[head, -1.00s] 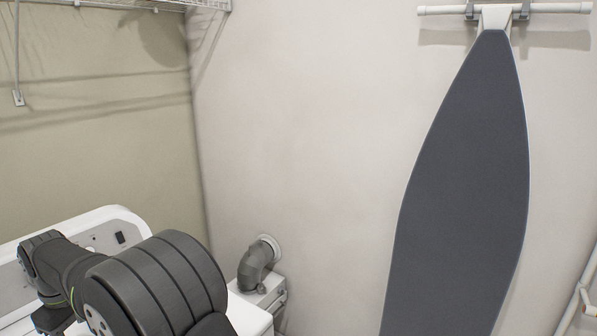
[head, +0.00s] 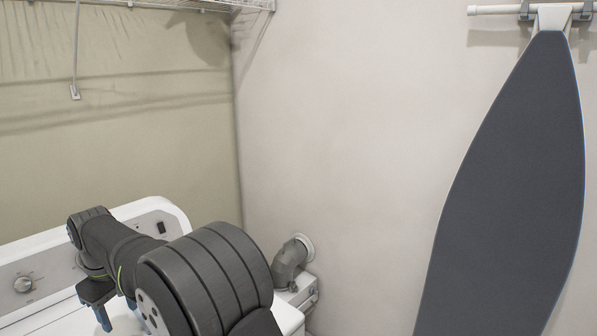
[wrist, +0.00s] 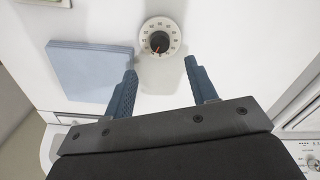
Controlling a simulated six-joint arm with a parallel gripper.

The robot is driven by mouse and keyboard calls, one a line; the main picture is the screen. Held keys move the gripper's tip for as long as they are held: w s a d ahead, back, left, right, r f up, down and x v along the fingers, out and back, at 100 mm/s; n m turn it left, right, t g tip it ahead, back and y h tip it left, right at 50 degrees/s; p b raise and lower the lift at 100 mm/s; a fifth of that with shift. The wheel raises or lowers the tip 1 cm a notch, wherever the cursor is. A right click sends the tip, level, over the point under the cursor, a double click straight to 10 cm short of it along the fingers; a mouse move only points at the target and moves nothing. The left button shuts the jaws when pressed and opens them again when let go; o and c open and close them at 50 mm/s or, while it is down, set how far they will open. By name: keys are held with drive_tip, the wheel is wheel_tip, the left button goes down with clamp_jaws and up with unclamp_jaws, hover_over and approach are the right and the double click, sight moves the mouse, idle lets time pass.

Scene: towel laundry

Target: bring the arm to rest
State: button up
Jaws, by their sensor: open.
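My arm (head: 205,275) reaches forward over a white appliance (head: 165,215) at the lower left of the head view. My gripper (head: 103,318) hangs from its end, pointing down, with a blue finger partly visible. In the wrist view my gripper (wrist: 160,85) is open, its two blue textured fingers apart with nothing between them. A white surface lies beyond the fingers, with a round dial (wrist: 160,38) ahead of the gap. A flat blue-grey square (wrist: 90,72) lies left of the fingers; I cannot tell what it is. I see no towel for certain.
The appliance's back panel has a knob (head: 23,284). A grey vent elbow (head: 290,262) joins the wall right of my arm. An ironing board (head: 510,180) hangs on the right. A wire shelf (head: 215,4) is high up. The wall between is bare.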

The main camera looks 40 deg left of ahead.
wheel_tip(320, 180, down, 9)
drive_tip(key=shift+r, duration=0.1)
drive_tip(key=n, duration=0.6)
drive_tip(key=shift+r, duration=0.1)
wheel_tip(320, 180, up, 14)
idle(0.8)
wheel_tip(320, 180, down, 14)
drive_tip(key=m, duration=1)
idle(0.4)
